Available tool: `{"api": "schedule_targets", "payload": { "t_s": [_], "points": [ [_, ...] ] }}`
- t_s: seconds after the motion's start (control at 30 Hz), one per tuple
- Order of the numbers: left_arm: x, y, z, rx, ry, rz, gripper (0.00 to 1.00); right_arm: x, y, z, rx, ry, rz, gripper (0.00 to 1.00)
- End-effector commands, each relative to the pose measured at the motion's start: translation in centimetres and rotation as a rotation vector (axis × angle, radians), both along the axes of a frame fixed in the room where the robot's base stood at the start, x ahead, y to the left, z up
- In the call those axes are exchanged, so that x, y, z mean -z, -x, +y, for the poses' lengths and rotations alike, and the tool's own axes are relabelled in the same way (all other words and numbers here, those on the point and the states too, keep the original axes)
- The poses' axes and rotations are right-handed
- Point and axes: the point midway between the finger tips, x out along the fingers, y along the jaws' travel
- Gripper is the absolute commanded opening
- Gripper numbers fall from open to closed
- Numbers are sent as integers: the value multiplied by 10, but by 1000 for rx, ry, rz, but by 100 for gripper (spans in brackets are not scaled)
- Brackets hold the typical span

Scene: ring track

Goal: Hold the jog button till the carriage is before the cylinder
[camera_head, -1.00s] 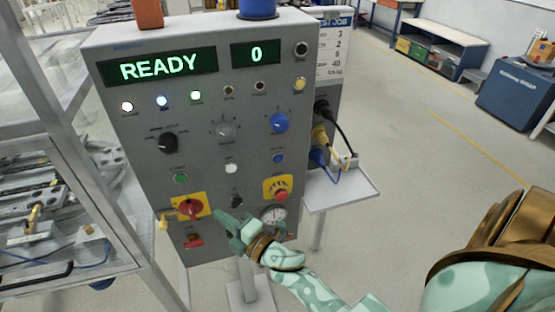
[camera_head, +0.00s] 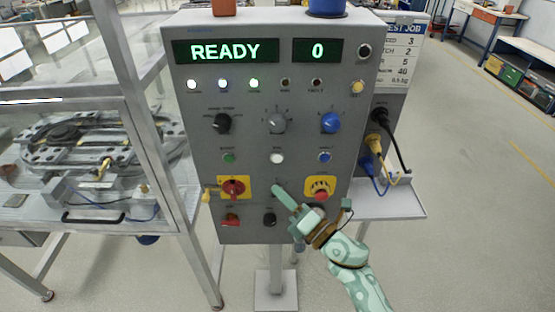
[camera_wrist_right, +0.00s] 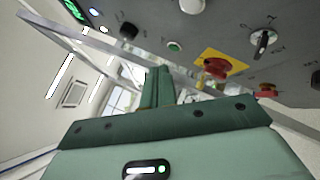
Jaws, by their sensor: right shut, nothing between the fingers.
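The grey control panel (camera_head: 205,140) faces me, its displays reading READY and 0. A white button (camera_head: 277,158), a green button (camera_head: 229,157) and a blue button (camera_head: 324,157) form a row; their labels are too small to read, so I cannot tell which is the jog button. My right gripper (camera_head: 279,190) is shut and empty, its tip below the white button and in front of the panel; its fingers show in the wrist view (camera_wrist_right: 157,86). The track (camera_head: 75,150) lies in the glazed cabinet at left; I cannot pick out carriage or cylinder. My left gripper is out of view.
A red rotary switch on yellow (camera_head: 233,187) and a red emergency button (camera_head: 320,195) flank my right gripper. Black knob (camera_head: 222,123), grey knob (camera_head: 276,122) and blue knob (camera_head: 330,122) sit higher. A side shelf (camera_head: 390,207) with cables is at right.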

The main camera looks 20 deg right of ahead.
Motion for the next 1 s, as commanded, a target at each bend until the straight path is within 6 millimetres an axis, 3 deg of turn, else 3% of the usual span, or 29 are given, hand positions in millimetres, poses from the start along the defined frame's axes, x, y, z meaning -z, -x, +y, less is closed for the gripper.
{"api": "schedule_targets", "payload": {
  "t_s": [0.5, 1.0],
  "points": [
    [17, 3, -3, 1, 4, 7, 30, 2, -64, -19, 0, 0, 0, 0],
    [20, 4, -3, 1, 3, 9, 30, 0, -76, -22, 0, -1, 0, 0]
  ]
}}
